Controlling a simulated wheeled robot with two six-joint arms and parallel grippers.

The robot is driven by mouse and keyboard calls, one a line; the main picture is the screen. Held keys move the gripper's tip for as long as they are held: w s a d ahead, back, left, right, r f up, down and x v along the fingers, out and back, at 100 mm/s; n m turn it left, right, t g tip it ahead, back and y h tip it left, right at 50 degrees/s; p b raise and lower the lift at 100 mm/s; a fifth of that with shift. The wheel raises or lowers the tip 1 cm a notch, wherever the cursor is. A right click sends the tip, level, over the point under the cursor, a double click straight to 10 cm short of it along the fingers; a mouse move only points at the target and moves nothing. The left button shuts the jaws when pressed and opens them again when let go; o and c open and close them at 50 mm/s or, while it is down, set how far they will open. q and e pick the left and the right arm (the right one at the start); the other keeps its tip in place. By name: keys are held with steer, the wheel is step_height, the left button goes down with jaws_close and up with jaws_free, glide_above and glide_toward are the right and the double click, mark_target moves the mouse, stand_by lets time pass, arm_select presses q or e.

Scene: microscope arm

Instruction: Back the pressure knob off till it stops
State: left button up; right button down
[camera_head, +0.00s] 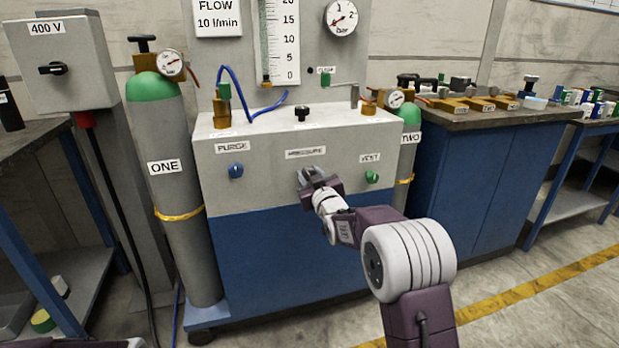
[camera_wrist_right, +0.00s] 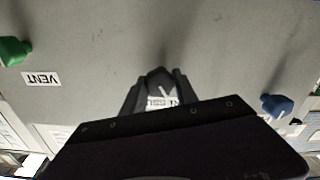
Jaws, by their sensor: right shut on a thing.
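The pressure knob sits on the grey front panel (camera_head: 265,170), below the PRESSURE label (camera_head: 305,153). In the head view my right gripper (camera_head: 311,174) covers the knob. In the right wrist view the dark knob (camera_wrist_right: 160,76) shows between the two fingers of my right gripper (camera_wrist_right: 158,88), which is shut on it. The label is partly hidden behind the fingers there. The bar gauge (camera_head: 341,17) above the panel has a red needle pointing to the lower left. My left gripper is not in view; only a bit of my left arm shows at the bottom left edge.
The blue PURGE knob (camera_head: 236,171) is left of my right gripper and the green VENT knob (camera_head: 372,177) is close on its right. Gas cylinder ONE (camera_head: 168,190) stands at left, cylinder TWO (camera_head: 408,150) at right. A black knob (camera_head: 302,113) stands on the panel's top.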

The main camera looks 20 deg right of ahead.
steer(key=n+b, duration=0.1)
steer(key=n, duration=0.4)
steer(key=shift+n, duration=0.3)
steer(key=n+b, duration=0.2)
steer(key=n, duration=0.3)
steer(key=shift+a+f+b, duration=0.1)
steer(key=shift+f+b, duration=0.05)
steer(key=shift+b, duration=0.2)
steer(key=n+b, duration=0.2)
steer(key=n, duration=0.3)
steer(key=shift+f, duration=0.1)
steer(key=n+b, duration=0.3)
steer(key=shift+n, duration=0.4)
steer(key=shift+n+b, duration=0.7)
steer(key=shift+n, duration=0.1)
steer(key=c, duration=0.9)
jaws_free()
steer(key=shift+c, duration=0.2)
